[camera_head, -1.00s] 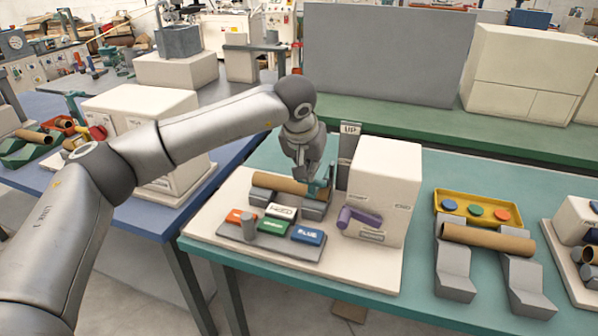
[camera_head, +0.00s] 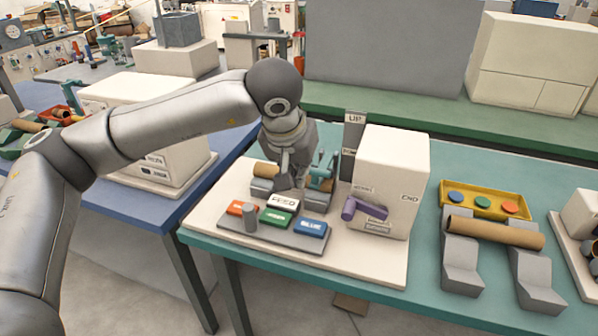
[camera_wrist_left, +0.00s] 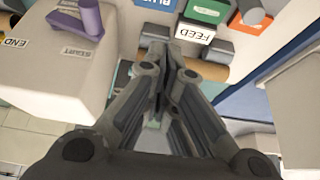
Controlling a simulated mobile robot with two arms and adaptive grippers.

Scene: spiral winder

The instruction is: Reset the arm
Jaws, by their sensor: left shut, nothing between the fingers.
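My left gripper (camera_head: 287,182) is shut and empty, pointing down over the winder, in front of the cardboard tube (camera_head: 266,170) and behind the button panel. In the left wrist view its fingers (camera_wrist_left: 165,55) are together near the white FEED button (camera_wrist_left: 194,33). A teal arm-like part (camera_head: 320,178) stands just right of the gripper, by the upright plate marked UP (camera_head: 354,135); a small gap seems to lie between them. A purple crank (camera_head: 364,208) sits on the front of the cream machine box (camera_head: 390,180). The gripper hides the tube's middle. My right gripper is not in view.
To the right, another tube (camera_head: 495,232) lies on grey supports before a yellow tray (camera_head: 482,211). The teal table's (camera_head: 420,275) front edge is clear.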

